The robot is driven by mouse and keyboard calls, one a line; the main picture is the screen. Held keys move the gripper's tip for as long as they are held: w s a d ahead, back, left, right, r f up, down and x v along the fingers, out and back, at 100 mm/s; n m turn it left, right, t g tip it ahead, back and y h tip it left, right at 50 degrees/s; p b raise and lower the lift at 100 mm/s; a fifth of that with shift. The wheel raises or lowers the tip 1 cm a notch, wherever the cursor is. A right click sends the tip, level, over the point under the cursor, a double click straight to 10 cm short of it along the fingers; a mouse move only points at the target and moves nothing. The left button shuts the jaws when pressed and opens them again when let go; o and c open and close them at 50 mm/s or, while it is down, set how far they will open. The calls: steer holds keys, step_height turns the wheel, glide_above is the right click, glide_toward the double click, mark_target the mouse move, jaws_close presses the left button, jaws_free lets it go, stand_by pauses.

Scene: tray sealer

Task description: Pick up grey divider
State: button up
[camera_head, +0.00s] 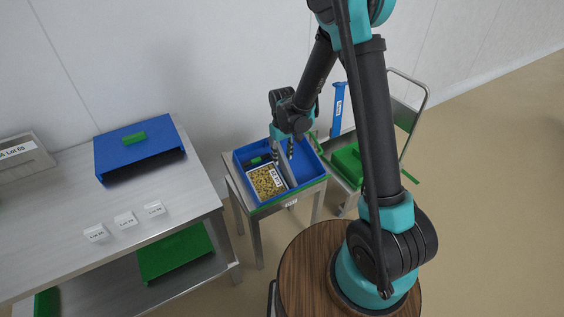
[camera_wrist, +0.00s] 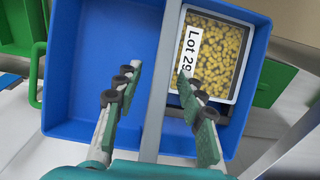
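The grey divider (camera_wrist: 166,60) stands across the inside of a blue bin (camera_wrist: 60,95), splitting it into two compartments. It also shows in the head view (camera_head: 288,179), partly hidden by my gripper. My gripper (camera_wrist: 160,76) is open, with one finger on each side of the divider. A gap shows between each fingertip and the divider, and how far down the fingers reach is hard to tell. In the head view my gripper (camera_head: 282,148) is over the bin from above.
A clear tray of yellow pieces (camera_wrist: 222,60) labelled Lot 29 fills part of the right compartment; the left one looks empty. The bin stands on a small table beside a green-and-metal cart (camera_head: 347,163). A larger metal table (camera_head: 70,195) holds a blue box (camera_head: 140,155) and white labels.

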steer(key=shift+f, duration=0.95)
jaws_close()
